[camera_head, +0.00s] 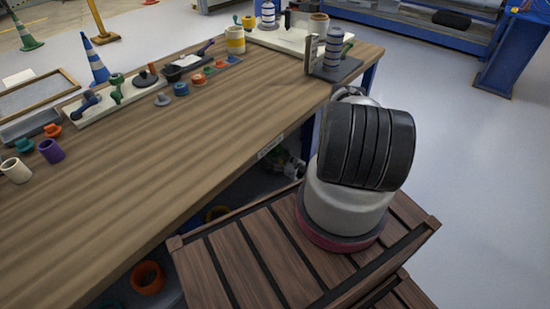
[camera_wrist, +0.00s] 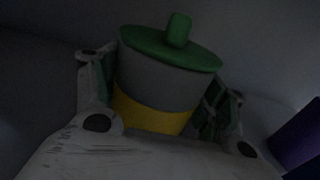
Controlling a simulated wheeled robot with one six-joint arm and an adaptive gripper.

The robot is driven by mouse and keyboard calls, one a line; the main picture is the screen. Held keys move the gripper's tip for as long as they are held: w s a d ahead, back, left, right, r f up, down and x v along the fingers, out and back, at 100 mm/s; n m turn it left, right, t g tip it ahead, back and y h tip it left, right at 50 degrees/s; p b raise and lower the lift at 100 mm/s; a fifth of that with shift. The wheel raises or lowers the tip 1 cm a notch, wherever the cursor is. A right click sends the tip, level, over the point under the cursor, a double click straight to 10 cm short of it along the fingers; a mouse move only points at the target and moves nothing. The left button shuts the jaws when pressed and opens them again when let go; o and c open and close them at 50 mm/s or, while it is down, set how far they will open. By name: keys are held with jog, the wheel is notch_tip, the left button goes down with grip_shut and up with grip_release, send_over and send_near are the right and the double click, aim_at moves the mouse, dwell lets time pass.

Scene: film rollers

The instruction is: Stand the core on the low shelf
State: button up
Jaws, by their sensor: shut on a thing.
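In the wrist view my gripper (camera_wrist: 160,105) is shut on a grey cylinder (camera_wrist: 160,80) with a yellow band and a green knobbed cap. One finger lies on each side of it, and its lower end is hidden behind the gripper body. I cannot tell for sure whether this is the core, or whether it touches a surface below. The low shelf is under the workbench and mostly hidden by the bench top in the head view. My gripper and the held cylinder cannot be made out clearly in the head view.
A purple thing (camera_wrist: 300,138) is at the right edge of the dark wrist view. In the head view an orange ring (camera_head: 148,277) lies below the wooden bench top (camera_head: 190,160). A slatted wooden platform (camera_head: 245,250) is in front.

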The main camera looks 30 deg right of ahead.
jog(key=shift+f, duration=0.1)
jog(key=o, duration=1.1)
jog(key=v, duration=1.2)
